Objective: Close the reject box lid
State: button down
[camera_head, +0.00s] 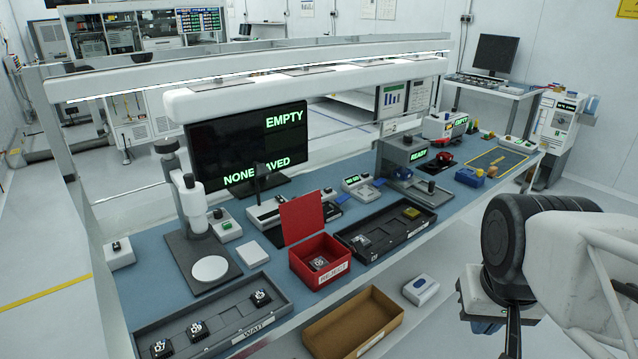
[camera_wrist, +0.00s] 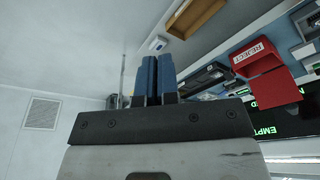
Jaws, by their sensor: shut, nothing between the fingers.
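The red reject box (camera_head: 312,279) stands near the front of the blue bench in the head view. Its red lid (camera_head: 302,217) is open, standing up at the box's back edge. A small dark chip-like part (camera_head: 319,262) lies inside. In the wrist view the box (camera_wrist: 256,59) and lid (camera_wrist: 277,88) show at the right, rotated, with the REJECT label visible. My gripper (camera_wrist: 154,80) shows two blue fingers close together, shut and empty. It is well apart from the box, off to its right in the head view, where my arm partly hides the fingers.
A grey WAIT tray (camera_head: 275,312) with several parts lies left of the box, and a dark tray (camera_head: 400,236) lies right of it. A brown open bin (camera_head: 365,340) and a grey blue-topped device (camera_head: 421,290) are in front. A monitor (camera_head: 215,150) stands behind.

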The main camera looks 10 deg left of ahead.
jog(key=w+a+r+m+g, duration=0.1)
jog(key=w+a+r, duration=0.25)
jog(key=w, duration=0.35)
jog(key=w+a+r+m+g, duration=0.1)
jog(key=w+a+r, duration=0.25)
jog(key=w, duration=0.35)
jog(key=r+m+g+h, duration=0.1)
jog(key=m+g+h, duration=0.1)
jog(key=m+g, duration=0.15)
send_over(300, 216)
jog(key=w+d, duration=0.4)
jog(key=w+a+f+m, duration=0.1)
jog(key=w+a+f, duration=0.1)
jog(key=a, duration=0.5)
jog(key=w+a+f+m+h, duration=0.1)
jog(key=w+a+f+m, duration=0.1)
jog(key=w+a, duration=0.3)
jog(key=shift+a+g+h, duration=0.3)
jog(key=shift+a+g, duration=0.05)
jog(key=shift+a, duration=0.6)
jog(key=shift+f, duration=0.1)
jog(key=s+d+f, duration=0.6)
jog(key=f, duration=0.2)
jog(key=shift+f, duration=0.1)
